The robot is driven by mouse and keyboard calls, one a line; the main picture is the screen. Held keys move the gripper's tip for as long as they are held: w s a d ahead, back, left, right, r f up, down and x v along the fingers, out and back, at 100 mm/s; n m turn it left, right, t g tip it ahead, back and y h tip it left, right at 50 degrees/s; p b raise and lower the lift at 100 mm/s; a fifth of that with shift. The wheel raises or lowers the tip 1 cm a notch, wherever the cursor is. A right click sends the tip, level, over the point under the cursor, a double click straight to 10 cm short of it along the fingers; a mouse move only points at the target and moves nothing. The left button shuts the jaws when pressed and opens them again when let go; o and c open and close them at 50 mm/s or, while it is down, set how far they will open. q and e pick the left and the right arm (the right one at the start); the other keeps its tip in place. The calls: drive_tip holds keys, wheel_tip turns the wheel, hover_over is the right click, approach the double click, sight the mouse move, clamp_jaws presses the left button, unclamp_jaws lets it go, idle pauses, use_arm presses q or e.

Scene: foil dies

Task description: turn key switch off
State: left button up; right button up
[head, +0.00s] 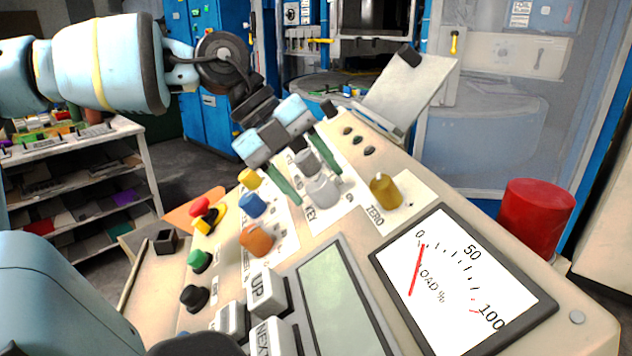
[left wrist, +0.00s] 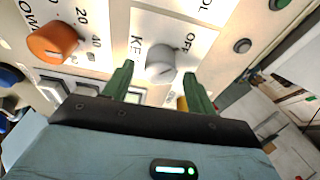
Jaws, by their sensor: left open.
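The key switch (head: 322,188) is a light grey knob on a white plate marked KEY on the sloped console. In the left wrist view the knob (left wrist: 160,63) stands between the KEY and OFF lettering. My left gripper (head: 306,166) is open over the plate, its two green fingers apart. In the left wrist view the fingertips (left wrist: 157,73) are to either side of the knob's lower part, with gaps showing; contact cannot be told. A darker grey piece (head: 305,160) shows behind the knob in the head view. My right gripper is not in view.
An orange knob (head: 257,240), a blue knob (head: 251,204) and a yellow knob (head: 249,179) stand left of the key switch. An olive ZERO knob (head: 385,190) is to its right. The load meter (head: 460,290) and a red cylinder (head: 536,220) lie further right.

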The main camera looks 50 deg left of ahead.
use_arm(q)
drive_tip(key=v, duration=0.5)
drive_tip(key=shift+s+a+r, duration=0.1)
drive_tip(key=shift+a+r, duration=0.05)
drive_tip(key=shift+r, duration=0.15)
idle(0.4)
